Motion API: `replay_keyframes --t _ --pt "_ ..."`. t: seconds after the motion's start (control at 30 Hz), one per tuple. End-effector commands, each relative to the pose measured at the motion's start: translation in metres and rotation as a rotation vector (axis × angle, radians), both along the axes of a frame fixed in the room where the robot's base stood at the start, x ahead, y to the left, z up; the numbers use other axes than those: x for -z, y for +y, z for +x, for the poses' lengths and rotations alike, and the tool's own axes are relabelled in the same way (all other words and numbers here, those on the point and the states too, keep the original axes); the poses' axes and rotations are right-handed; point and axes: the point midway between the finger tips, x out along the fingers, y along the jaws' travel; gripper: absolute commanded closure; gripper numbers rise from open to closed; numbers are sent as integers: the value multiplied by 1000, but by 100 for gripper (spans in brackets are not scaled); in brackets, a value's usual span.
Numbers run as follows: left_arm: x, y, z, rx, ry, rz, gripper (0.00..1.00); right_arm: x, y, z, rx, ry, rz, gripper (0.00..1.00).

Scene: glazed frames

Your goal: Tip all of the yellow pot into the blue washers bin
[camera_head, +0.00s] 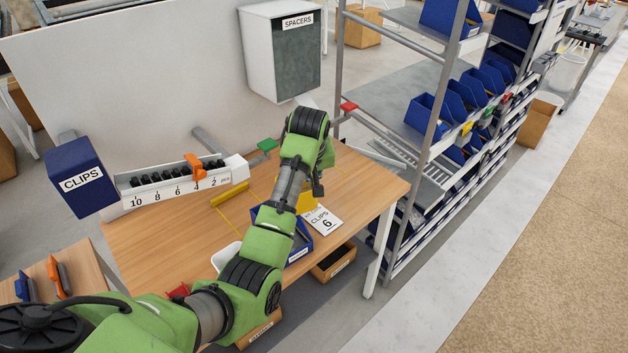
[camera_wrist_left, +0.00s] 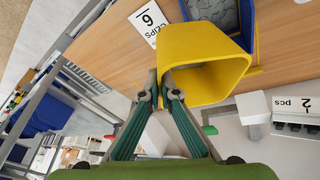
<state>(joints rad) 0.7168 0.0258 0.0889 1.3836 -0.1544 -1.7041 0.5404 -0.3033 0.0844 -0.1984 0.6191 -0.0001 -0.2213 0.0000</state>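The yellow pot (camera_wrist_left: 215,72) fills the upper middle of the left wrist view. Its open mouth shows a bare yellow inner wall; the rest of its inside is hidden. In the head view only a yellow part of the pot (camera_head: 309,201) shows beside my arm. My left gripper (camera_wrist_left: 160,88) has its fingers closed together at the pot's edge; in the head view the gripper (camera_head: 318,187) is over the table. The blue bin (camera_wrist_left: 252,28) with grey contents lies just beyond the pot. In the head view my arm partly covers this bin (camera_head: 304,242). My right gripper is not visible.
A CLIPS 6 card (camera_head: 322,220) lies beside the bin on the wooden table (camera_head: 165,235). A numbered rack (camera_head: 180,183) and a blue CLIPS box (camera_head: 82,178) stand at the left. A shelf (camera_head: 425,130) stands right, and a SPACERS box (camera_head: 282,50) hangs behind.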

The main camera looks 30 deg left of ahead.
Motion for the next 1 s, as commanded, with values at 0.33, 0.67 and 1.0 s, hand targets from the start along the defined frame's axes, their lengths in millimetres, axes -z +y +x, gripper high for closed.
replay_keyframes --t 0.33,0.67,1.0 --pt "-5 14 -10 -5 -275 -359 100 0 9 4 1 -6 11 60" --pt "-6 29 -21 -3 -466 -604 100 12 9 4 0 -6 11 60" --pt "-10 33 -25 0 -532 -692 100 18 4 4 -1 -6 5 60"
